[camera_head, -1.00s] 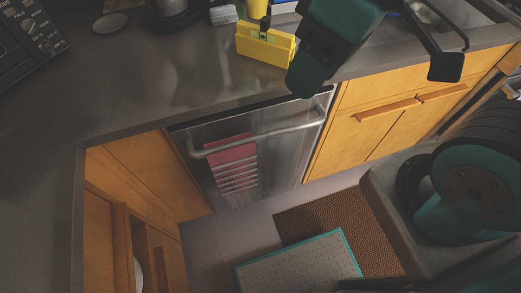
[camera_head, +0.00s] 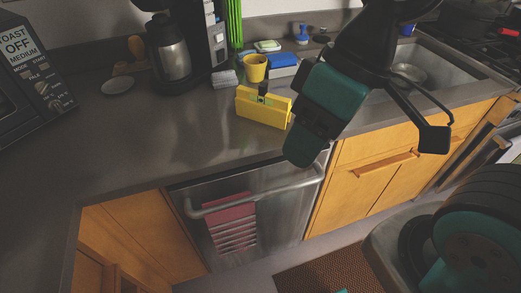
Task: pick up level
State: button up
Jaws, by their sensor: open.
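The level is a yellow block-like tool (camera_head: 262,108) with a small green vial window near its top. It stands on the grey counter near the front edge, above the dishwasher, and a small dark piece shows at its top. My arm comes in from the upper right, and a teal section of it is just right of the level, overlapping the view near its right end. A dark finger with a square pad, part of my gripper (camera_head: 433,139), hangs well to the right of the level, in front of the sink cabinets. The gripper is open and appears empty; its other finger is hidden or unclear.
Behind the level are a yellow cup (camera_head: 254,69), a blue sponge-like item (camera_head: 283,61) and a coffee maker (camera_head: 172,52). A toaster oven (camera_head: 32,72) stands left, a sink (camera_head: 412,72) right. The counter left of the level is clear. The dishwasher handle (camera_head: 258,193) sticks out below.

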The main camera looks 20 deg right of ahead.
aim_at(260, 106)
jog(key=k, duration=0.5)
jog(key=z, duration=1.35)
jog(key=i, duration=1.05)
jog(key=u, duration=0.9)
